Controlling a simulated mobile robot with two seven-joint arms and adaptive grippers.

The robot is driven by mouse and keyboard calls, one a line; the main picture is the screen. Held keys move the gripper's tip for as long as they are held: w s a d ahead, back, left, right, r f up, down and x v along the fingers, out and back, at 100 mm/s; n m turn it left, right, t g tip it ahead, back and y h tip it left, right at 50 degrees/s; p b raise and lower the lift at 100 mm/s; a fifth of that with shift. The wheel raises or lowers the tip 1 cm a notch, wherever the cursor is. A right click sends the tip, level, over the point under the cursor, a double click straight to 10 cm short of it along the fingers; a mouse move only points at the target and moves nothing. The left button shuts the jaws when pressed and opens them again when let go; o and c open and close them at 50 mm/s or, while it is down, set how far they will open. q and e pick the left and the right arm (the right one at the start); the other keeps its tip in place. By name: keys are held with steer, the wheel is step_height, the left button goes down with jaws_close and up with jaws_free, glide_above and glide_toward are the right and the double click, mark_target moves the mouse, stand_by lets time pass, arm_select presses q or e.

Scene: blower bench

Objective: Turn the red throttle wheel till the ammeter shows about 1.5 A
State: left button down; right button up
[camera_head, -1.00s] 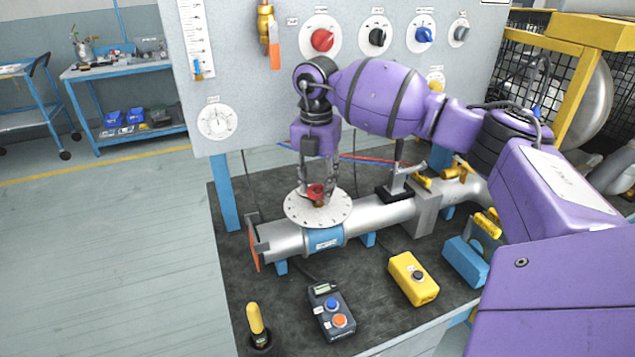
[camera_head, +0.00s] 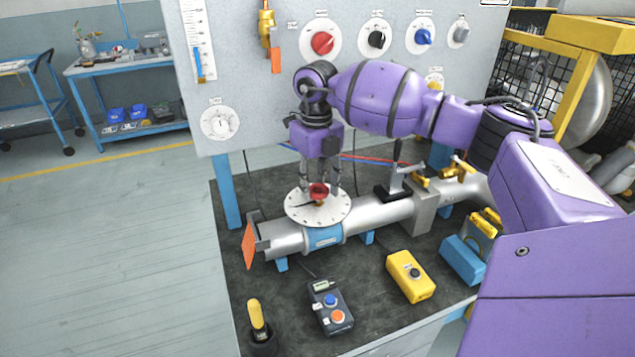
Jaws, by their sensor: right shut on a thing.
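The red throttle wheel (camera_head: 318,191) sits at the centre of a round white dial (camera_head: 331,211) on top of the grey pipe. A dark pointer shows on the dial's left part. My right gripper (camera_head: 319,190) points down, its fingers on either side of the wheel and shut on it. A round white gauge (camera_head: 220,122) with a dark needle is at the lower left of the panel. I cannot tell if it is the ammeter, and its figures are too small to read. My left gripper is out of view.
The grey panel (camera_head: 270,100) behind carries red, black and blue knobs and a tube gauge (camera_head: 197,55).

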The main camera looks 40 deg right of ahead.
mark_target(317, 190)
steer(key=n, duration=0.5)
steer(key=shift+a+n, duration=0.15)
steer(key=shift+n, duration=0.25)
steer(key=n, duration=0.3)
steer(key=shift+n, duration=0.4)
arm_select(q)
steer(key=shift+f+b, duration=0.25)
steer(key=shift+b, duration=0.05)
arm_select(e)
steer(key=shift+s+n, duration=0.15)
steer(key=shift+n, duration=0.65)
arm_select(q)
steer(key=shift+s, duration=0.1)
arm_select(e)
steer(key=shift+f, duration=0.1)
steer(key=o, duration=1.1)
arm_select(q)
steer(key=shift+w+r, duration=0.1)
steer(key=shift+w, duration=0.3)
arm_select(e)
steer(key=shift+r, duration=0.25)
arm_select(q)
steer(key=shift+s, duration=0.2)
arm_select(e)
step_height(317, 190, up, 12)
steer(key=shift+f, duration=0.15)
